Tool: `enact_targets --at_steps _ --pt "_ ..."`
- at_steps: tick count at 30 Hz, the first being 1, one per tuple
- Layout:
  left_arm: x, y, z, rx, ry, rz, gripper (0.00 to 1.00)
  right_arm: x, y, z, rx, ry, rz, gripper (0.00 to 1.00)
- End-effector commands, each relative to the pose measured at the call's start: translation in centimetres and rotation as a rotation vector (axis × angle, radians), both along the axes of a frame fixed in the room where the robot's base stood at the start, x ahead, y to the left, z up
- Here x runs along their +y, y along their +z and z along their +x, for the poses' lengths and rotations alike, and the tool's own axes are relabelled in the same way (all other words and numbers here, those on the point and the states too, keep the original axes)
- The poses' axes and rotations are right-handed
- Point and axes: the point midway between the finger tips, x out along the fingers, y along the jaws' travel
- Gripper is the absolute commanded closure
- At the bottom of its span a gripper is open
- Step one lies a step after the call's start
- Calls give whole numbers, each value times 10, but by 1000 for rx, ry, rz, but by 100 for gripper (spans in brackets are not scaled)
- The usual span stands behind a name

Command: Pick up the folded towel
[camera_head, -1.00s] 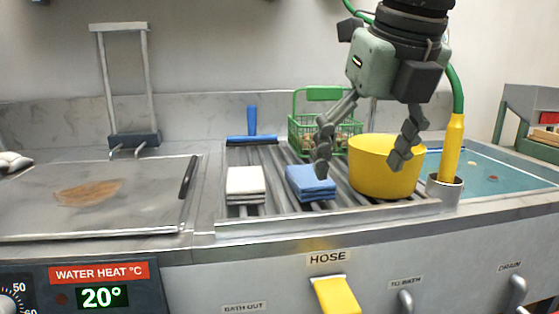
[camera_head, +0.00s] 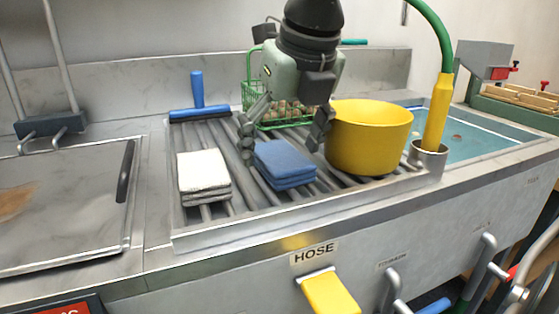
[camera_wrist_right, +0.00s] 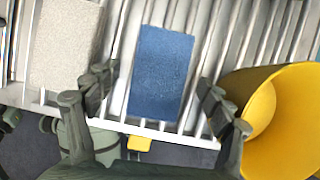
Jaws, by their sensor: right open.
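A folded blue towel (camera_head: 285,165) lies on the slatted metal rack, and it also shows in the right wrist view (camera_wrist_right: 161,75). A folded white towel (camera_head: 204,175) lies to its left on the same rack; it shows in the wrist view (camera_wrist_right: 66,45) too. My right gripper (camera_head: 283,146) is open over the blue towel, one finger to its left and one to its right. In the wrist view the open fingers (camera_wrist_right: 158,97) stand on either side of the blue towel's near part, with nothing held. My left gripper is not in view.
A yellow pot (camera_head: 370,140) stands close to the right of the right finger. A green wire basket (camera_head: 258,95) of brown chestnuts is behind. A yellow hose nozzle (camera_head: 437,115) stands in a metal cup at the right.

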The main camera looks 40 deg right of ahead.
Motion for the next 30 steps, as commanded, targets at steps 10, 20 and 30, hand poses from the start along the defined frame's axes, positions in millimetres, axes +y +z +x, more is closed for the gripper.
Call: enact_targets --at_steps 10,20,30 --pt "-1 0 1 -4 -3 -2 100 0 -6 2 -1 -1 0 23" --pt "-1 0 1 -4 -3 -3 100 0 -6 2 -1 -1 0 64" --pt "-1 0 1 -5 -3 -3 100 0 -4 3 -2 -1 0 73"
